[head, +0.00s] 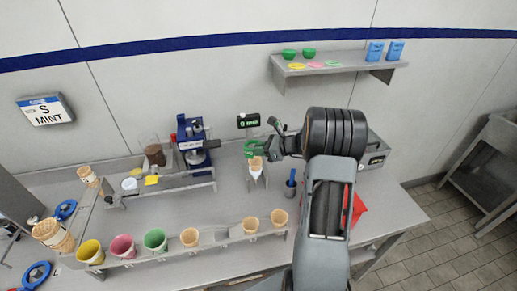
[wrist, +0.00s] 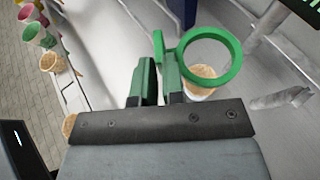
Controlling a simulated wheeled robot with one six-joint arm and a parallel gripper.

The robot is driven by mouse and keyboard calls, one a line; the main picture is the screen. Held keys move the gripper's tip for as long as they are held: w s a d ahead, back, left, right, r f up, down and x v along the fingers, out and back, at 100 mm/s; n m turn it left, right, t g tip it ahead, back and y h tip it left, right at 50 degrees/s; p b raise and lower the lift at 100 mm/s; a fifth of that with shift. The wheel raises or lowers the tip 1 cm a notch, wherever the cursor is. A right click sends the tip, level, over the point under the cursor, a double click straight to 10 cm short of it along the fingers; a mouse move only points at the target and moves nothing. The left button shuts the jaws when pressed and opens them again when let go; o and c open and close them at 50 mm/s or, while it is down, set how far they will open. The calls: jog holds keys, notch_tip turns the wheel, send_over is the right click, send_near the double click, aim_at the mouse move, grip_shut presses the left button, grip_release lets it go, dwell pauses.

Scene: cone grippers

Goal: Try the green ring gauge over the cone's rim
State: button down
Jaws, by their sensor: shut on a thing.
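My gripper (head: 268,148) is shut on the green ring gauge (head: 249,154), holding it by its tab. In the wrist view my gripper's fingers (wrist: 161,75) close on that tab, and the ring (wrist: 238,60) sticks out to the right, empty through its middle. A tan cone (head: 256,163) stands upright in a pale holder on the counter, just below the ring. In the wrist view the cone (wrist: 202,85) shows partly through and below the ring's near edge. The ring looks above the cone and off its centre; I cannot tell whether they touch.
A front rail holds several cones and cups, including a green cup (head: 155,240). A blue machine (head: 194,142) stands to the left. A small black display (head: 248,120) is behind the cone.

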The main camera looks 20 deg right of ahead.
jog(key=shift+s+d, duration=0.1)
notch_tip(320, 180, down, 6)
jog(key=b, duration=0.5)
jog(key=shift+s+d, duration=0.15)
dwell(0.4)
jog(key=shift+f+b, duration=0.5)
jog(key=shift+b, duration=0.1)
dwell(5.0)
jog(key=shift+r+p, duration=0.3)
jog(key=shift+r, duration=0.15)
dwell(0.5)
